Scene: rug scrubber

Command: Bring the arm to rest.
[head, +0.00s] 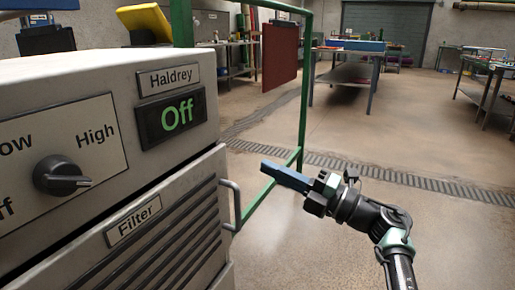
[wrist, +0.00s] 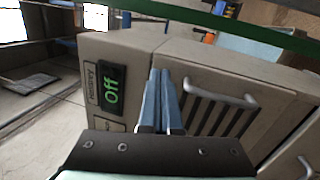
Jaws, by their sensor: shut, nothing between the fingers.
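My gripper (head: 268,167) is shut and empty, its blue fingers pointing left toward the beige machine. In the head view my arm reaches in from the lower right, and the fingers are in open air right of the machine's front handle (head: 232,205). In the wrist view the closed fingers (wrist: 160,78) appear in front of the machine (wrist: 185,55), between its green "Off" display (wrist: 111,90) and the metal handle (wrist: 220,95). I see no contact. The display (head: 176,118) also reads "Off" in the head view. A black knob (head: 62,177) is on the dial plate.
A green frame (head: 303,90) with a hanging dark red panel (head: 280,55) stands behind the fingers. A yellow item (head: 146,22) is on top of the machine. Workbenches (head: 345,73) stand further back. The floor (head: 300,240) around my arm is clear, with a drain grate (head: 400,178) across it.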

